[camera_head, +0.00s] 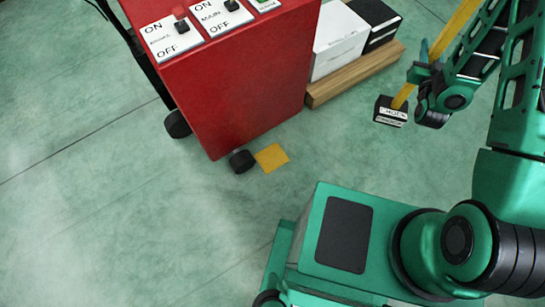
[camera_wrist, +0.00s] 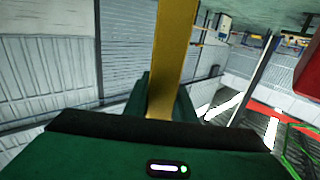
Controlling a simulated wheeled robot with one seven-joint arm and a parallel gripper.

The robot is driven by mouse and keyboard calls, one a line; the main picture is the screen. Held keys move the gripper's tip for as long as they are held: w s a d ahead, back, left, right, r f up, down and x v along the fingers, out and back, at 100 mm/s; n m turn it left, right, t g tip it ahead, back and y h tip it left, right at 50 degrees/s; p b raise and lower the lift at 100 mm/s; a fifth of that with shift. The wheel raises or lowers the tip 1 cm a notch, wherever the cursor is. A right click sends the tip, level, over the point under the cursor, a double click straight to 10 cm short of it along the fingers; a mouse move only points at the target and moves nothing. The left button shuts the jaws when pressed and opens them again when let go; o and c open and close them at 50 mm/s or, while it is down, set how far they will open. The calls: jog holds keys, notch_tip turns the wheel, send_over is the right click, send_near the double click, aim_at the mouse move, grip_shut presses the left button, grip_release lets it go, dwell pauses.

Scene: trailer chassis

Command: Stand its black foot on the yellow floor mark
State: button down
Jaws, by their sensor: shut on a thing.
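My gripper (camera_head: 428,82) is at the upper right in the head view, shut on a yellow handle (camera_head: 404,97). The handle slants up to the right, past my gripper. At its lower end is a black foot (camera_head: 390,112) with a white label that reads "CHOCK". I cannot tell whether the foot touches the floor. In the wrist view the yellow handle (camera_wrist: 175,50) rises between the fingers; the foot is not in that view. The yellow floor mark (camera_head: 271,158) is a bare flat square on the green floor, to the lower left of the foot.
A red cabinet (camera_head: 235,90) with switches on top stands left of the mark; its black caster (camera_head: 242,161) is right beside the mark. A wooden beam (camera_head: 355,74), a white box (camera_head: 338,40) and a black box (camera_head: 378,22) lie behind. Floor between foot and mark is clear.

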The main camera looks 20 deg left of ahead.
jog(key=s+a+f+n+g+y, duration=0.1)
jog(key=s+a+f+n+y, duration=0.15)
jog(key=a+f, duration=0.45)
jog(key=s+a+f+n+y, duration=0.1)
jog(key=a+f+y, duration=0.25)
jog(key=a, duration=0.75)
jog(key=s+a+f+n+g+y, duration=0.1)
jog(key=s+a+f+n+y, duration=0.1)
jog(key=a+f, duration=0.6)
jog(key=s+a+f+n+g+y, duration=0.25)
jog(key=s+a+f, duration=0.45)
jog(key=s+a, duration=0.35)
jog(key=s+a+f+n+g+y, duration=0.2)
jog(key=s+a+f+y, duration=0.1)
jog(key=s+a+f, duration=0.55)
jog(key=w+a+f, duration=0.4)
jog(key=w+f, duration=0.4)
jog(key=f, duration=0.1)
jog(key=shift+w+a+f, duration=0.25)
jog(key=shift+a, duration=0.15)
jog(key=shift+f, duration=0.1)
jog(key=c, duration=1.5)
grip_release()
